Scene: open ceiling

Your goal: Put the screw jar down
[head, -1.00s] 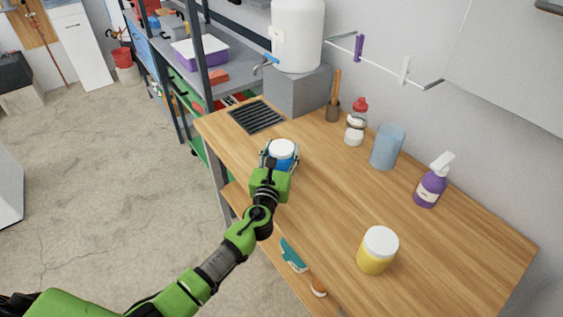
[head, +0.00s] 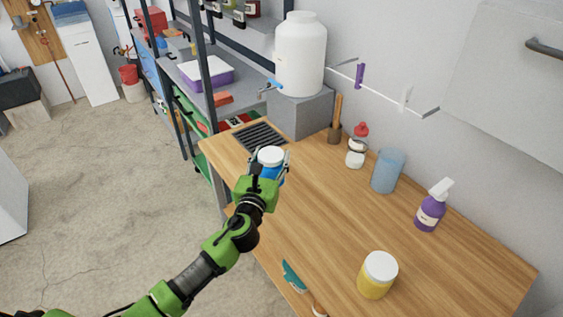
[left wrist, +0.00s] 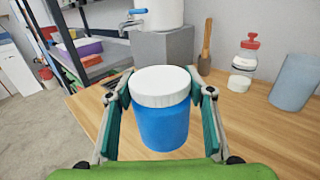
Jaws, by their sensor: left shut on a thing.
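The screw jar is a blue jar with a white lid (head: 271,156). In the head view it is at the left end of the wooden workbench (head: 330,225), just in front of the dark drain grate. It also shows upright in the left wrist view (left wrist: 163,115). My left gripper (head: 269,163) is shut on the jar, with one finger on each side of it. The gripper hides the jar's lower part in the head view, and I cannot tell whether its base touches the bench. My right gripper is not in view.
A yellow jar with a white lid (head: 378,275) stands near the front. A purple spray bottle (head: 430,210), a blue cup (head: 387,171) and a red-capped bottle (head: 357,147) line the back. A white water tank (head: 300,55) stands on a grey block. The bench middle is clear.

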